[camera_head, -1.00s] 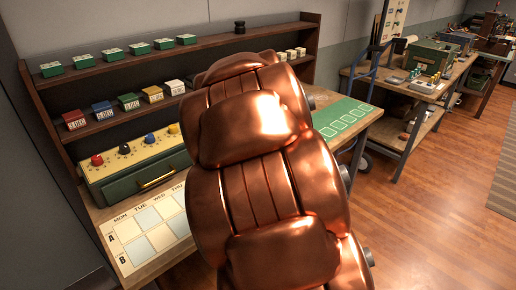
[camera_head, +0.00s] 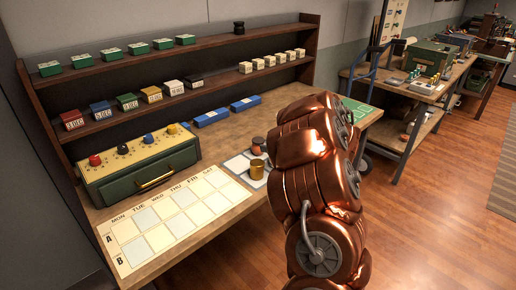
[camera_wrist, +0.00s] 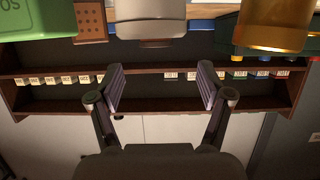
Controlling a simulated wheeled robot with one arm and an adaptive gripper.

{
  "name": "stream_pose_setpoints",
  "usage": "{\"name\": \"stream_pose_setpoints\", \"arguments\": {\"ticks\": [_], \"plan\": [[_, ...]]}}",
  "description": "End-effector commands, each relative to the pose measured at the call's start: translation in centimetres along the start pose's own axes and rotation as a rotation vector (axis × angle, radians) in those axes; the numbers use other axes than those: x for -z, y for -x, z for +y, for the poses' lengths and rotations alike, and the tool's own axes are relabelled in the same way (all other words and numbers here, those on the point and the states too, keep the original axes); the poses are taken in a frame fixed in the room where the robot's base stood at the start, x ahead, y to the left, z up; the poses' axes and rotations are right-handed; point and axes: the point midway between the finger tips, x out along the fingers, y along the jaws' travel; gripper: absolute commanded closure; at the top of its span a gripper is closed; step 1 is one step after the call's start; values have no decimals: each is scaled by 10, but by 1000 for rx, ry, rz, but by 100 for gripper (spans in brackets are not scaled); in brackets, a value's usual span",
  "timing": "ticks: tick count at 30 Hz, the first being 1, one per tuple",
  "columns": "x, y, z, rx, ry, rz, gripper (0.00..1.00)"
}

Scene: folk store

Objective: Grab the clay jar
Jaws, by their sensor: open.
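A small orange-brown jar with a dark top (camera_head: 257,147), which looks like the clay jar, stands on a pale pad on the workbench, just behind a brass cup (camera_head: 257,169). The cup also shows at the top right of the wrist view (camera_wrist: 275,25). A grey-beige rounded vessel (camera_wrist: 150,20) is at the top middle of the wrist view; I cannot tell for sure if it is the jar. My gripper (camera_wrist: 160,78) is open and empty, its fingers spread apart. In the head view my copper arm hides the gripper.
A green box with coloured knobs (camera_head: 140,165) and a weekday chart (camera_head: 165,225) lie left of the jar. Two blue boxes (camera_head: 212,117) are behind it. A two-level shelf (camera_head: 120,70) with small boxes and a black jar (camera_head: 239,27) backs the bench.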

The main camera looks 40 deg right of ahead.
Motion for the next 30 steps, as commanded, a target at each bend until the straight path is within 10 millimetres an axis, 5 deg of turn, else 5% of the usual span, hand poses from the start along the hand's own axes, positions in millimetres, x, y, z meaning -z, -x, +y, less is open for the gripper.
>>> {"name": "stream_pose_setpoints", "arguments": {"ticks": [30], "plan": [[2, -78, 5, 9, -3, 3, 22]]}}
